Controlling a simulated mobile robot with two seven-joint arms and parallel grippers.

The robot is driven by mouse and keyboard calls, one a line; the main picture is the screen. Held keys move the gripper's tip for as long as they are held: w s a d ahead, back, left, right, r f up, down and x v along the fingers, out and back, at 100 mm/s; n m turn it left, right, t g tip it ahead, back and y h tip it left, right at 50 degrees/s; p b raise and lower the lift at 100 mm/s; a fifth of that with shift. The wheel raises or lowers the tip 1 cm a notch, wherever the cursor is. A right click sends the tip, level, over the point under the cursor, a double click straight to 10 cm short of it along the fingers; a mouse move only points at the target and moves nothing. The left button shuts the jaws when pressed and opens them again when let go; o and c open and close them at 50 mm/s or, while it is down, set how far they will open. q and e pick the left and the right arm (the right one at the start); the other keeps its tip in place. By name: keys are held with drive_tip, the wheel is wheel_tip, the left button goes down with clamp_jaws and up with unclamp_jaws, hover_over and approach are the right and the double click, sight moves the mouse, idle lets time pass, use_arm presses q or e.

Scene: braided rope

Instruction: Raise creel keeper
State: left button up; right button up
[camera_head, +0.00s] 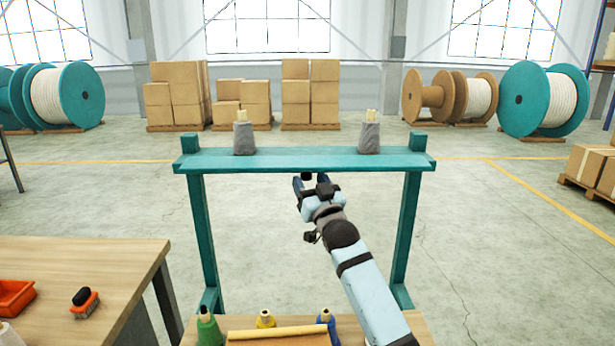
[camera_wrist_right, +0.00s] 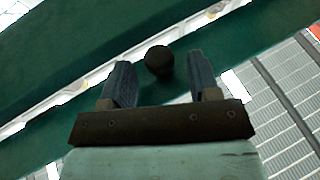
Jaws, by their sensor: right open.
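The teal creel frame (camera_head: 300,160) stands ahead, with a flat top beam on two posts. A dark round knob (camera_wrist_right: 159,60) shows against green in the right wrist view, between the fingertips and slightly beyond them. It may be part of the keeper; the keeper's full shape cannot be made out. My right gripper (camera_head: 310,181) is just below the beam, near its middle. It also shows in the right wrist view (camera_wrist_right: 160,82), fingers apart on either side of the knob, with no clear contact. My left gripper is out of view.
Two grey-wrapped cones (camera_head: 243,138) (camera_head: 369,137) stand on the beam. Below are green (camera_head: 209,328), yellow (camera_head: 266,320) and blue (camera_head: 328,325) cones and a wooden rod (camera_head: 278,332). A table (camera_head: 85,258) at left holds an orange tray (camera_head: 15,297) and brush (camera_head: 84,303).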

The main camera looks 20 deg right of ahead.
drive_tip(key=shift+x, duration=0.95)
drive_tip(key=shift+c, duration=0.2)
